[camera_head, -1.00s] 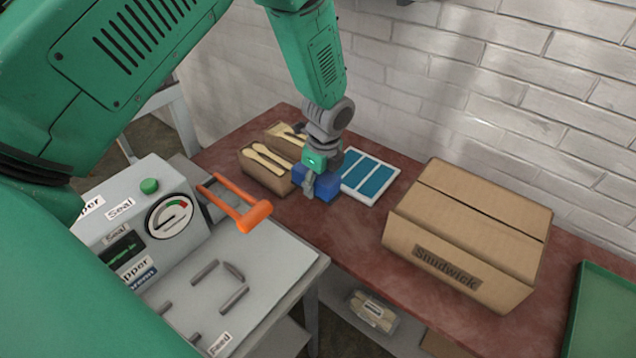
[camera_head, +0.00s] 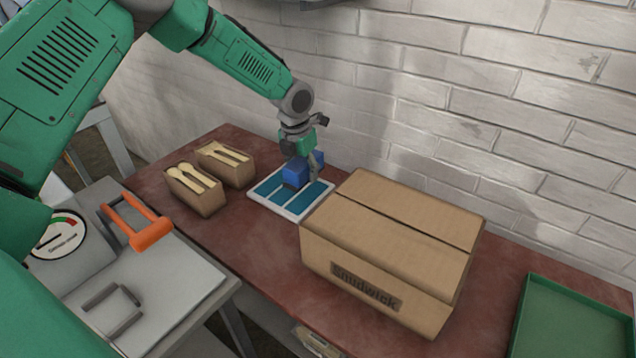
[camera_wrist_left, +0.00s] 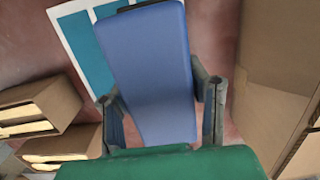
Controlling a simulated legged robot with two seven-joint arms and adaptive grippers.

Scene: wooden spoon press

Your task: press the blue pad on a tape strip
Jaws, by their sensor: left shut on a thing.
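My left gripper (camera_head: 301,161) is shut on the blue pad (camera_head: 294,174), a blue block. In the head view the pad shows over the white board (camera_head: 258,200) with several teal tape strips (camera_head: 303,199). I cannot tell whether the pad touches a strip. In the left wrist view the blue pad (camera_wrist_left: 150,75) fills the middle between the two fingers (camera_wrist_left: 162,112). The white board (camera_wrist_left: 62,12) and a teal strip (camera_wrist_left: 88,50) show behind it at the upper left. My right gripper is not in view.
Two small boxes of wooden cutlery (camera_head: 199,200) stand left of the board. A large cardboard box (camera_head: 395,240) stands close on its right. A green tray (camera_head: 575,320) lies at the far right. A machine with an orange handle (camera_head: 150,234) is at the left. A brick wall is behind.

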